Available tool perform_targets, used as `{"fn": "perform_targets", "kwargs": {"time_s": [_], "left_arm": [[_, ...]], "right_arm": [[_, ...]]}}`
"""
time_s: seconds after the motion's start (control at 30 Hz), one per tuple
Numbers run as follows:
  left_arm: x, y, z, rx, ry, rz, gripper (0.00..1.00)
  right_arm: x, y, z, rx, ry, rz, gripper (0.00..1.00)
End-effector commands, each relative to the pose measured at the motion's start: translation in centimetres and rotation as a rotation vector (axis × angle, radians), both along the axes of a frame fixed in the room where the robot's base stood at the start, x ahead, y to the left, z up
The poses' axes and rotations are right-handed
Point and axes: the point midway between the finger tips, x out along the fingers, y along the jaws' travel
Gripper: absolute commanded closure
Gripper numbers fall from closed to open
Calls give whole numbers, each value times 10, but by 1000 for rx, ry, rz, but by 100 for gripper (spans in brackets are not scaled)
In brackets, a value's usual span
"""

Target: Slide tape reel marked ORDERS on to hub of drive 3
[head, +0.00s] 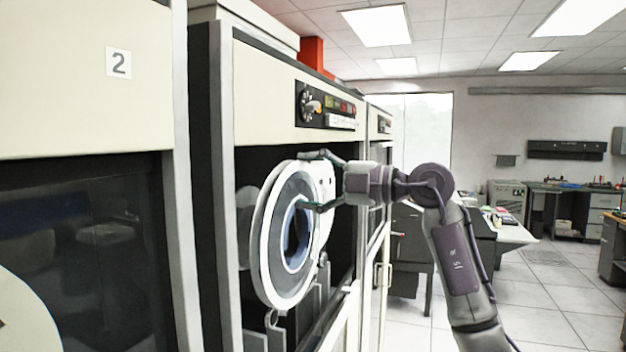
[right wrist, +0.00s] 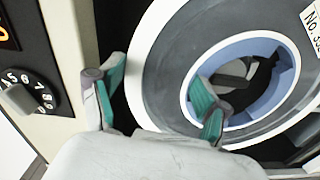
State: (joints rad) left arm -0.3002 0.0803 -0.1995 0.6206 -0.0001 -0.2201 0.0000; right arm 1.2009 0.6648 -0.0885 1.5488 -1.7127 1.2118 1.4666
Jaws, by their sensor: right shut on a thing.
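A tape reel (head: 271,262) with a white rim, grey face and blue inner ring stands upright at the open front of the drive cabinet right of drive 2. My right gripper (head: 309,181) is shut on the reel near its upper right. In the right wrist view, the gripper (right wrist: 158,100) has one finger outside the reel's rim and the other inside the blue ring (right wrist: 268,50). A label there (right wrist: 313,28) starts "No."; ORDERS is not readable. A dark grey shape shows through the reel's hole; I cannot tell if it is the hub. My left gripper is out of view.
The drive marked 2 (head: 118,63) stands close at the left with a dark glass front. A control panel with a dial (head: 311,103) is above the reel; the dial shows in the right wrist view (right wrist: 30,95). A desk (head: 505,232) and open floor lie to the right.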

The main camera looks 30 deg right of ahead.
Motion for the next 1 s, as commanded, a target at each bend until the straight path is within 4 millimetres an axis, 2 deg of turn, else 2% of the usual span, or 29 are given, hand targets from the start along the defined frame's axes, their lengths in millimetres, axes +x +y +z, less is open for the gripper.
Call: {"fn": "perform_targets", "kwargs": {"time_s": [1.0], "left_arm": [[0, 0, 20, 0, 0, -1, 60]], "right_arm": [[24, 22, 3, 3, -4, 0, 92]]}}
